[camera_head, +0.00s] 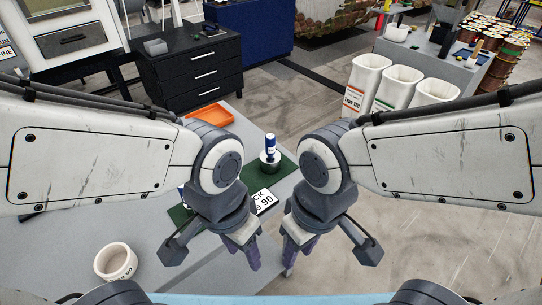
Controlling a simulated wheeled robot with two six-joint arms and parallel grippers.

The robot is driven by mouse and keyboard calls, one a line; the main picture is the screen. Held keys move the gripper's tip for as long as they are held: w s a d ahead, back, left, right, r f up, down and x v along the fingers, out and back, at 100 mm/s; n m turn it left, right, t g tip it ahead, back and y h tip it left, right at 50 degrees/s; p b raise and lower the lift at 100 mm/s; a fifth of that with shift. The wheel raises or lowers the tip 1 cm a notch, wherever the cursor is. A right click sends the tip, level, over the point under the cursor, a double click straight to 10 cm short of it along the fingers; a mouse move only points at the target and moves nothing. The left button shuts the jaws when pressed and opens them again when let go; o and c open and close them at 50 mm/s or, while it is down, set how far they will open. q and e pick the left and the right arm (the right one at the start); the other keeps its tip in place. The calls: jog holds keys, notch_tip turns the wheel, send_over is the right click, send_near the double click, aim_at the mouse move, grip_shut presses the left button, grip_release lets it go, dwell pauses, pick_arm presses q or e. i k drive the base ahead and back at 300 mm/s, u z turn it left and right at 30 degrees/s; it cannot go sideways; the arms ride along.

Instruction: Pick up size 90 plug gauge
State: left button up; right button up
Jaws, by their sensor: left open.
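A plug gauge with a blue and white handle (270,148) stands upright on a green mat (288,168), its wide metal cylinder down. No size is readable on it. A white card (264,200) in front of it ends in "90", partly hidden by my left wrist. A blue bit (182,189) shows beside my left arm, mostly hidden. My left gripper (248,256) is open, pointing down in front of the card, apart from the gauge. My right gripper (289,257) hangs just to its right, also apart from the gauge; its finger gap is not clear.
A white ring (116,262) marked "90" sits on the grey table (70,255) at front left. An orange tray (212,114) lies at the table's back. A black drawer unit (190,70) stands behind. White bins (400,88) stand back right. Floor right of the table is clear.

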aim_at(270, 158)
jog(key=z, duration=1.1)
jog(key=k, duration=1.2)
jog(key=u, duration=1.75)
jog(key=i, duration=0.5)
jog(key=z, duration=0.1)
